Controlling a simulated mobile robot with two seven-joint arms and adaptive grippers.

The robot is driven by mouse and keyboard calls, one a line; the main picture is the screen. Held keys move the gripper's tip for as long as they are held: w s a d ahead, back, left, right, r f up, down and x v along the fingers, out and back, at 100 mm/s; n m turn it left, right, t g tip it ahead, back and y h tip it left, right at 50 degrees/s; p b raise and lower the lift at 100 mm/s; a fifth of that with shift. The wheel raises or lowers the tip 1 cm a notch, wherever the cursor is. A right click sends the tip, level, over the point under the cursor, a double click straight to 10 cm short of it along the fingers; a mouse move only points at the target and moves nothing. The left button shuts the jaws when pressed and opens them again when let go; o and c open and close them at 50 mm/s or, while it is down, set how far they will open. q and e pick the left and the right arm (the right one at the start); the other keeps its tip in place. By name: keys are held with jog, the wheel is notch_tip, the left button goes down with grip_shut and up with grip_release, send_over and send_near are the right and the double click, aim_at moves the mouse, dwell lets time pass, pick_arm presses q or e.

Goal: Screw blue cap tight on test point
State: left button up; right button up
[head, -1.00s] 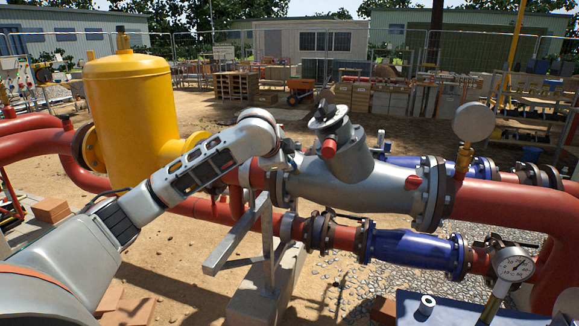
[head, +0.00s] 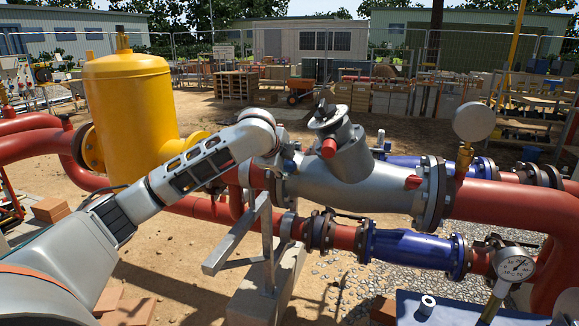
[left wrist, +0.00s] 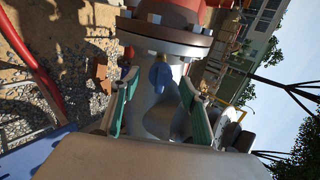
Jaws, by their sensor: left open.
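The blue cap (left wrist: 160,76) is in the middle of the left wrist view, against the grey pipe body (left wrist: 163,108). In the head view a small blue spot, apparently the same cap (head: 289,165), shows at the left end of the grey valve body (head: 345,187). My left gripper (left wrist: 159,80) is open, with one green-padded finger on each side of the cap. I see gaps between fingers and cap, and no clear contact. In the head view the left gripper (head: 284,152) is small and partly hidden by its wrist. The test point under the cap cannot be made out. My right gripper is not in view.
A bolted flange (left wrist: 165,35) is just beyond the cap. A yellow tank (head: 130,105) stands left of my arm. A blue pipe piece (head: 412,248) and a pressure gauge (head: 515,265) are lower right. A blue table (head: 460,308) holds a small white cylinder (head: 427,304).

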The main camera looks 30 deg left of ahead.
pick_arm(q)
jog(key=v, duration=1.2)
jog(key=shift+w, duration=0.15)
jog(key=v, duration=1.2)
jog(key=shift+d, duration=0.1)
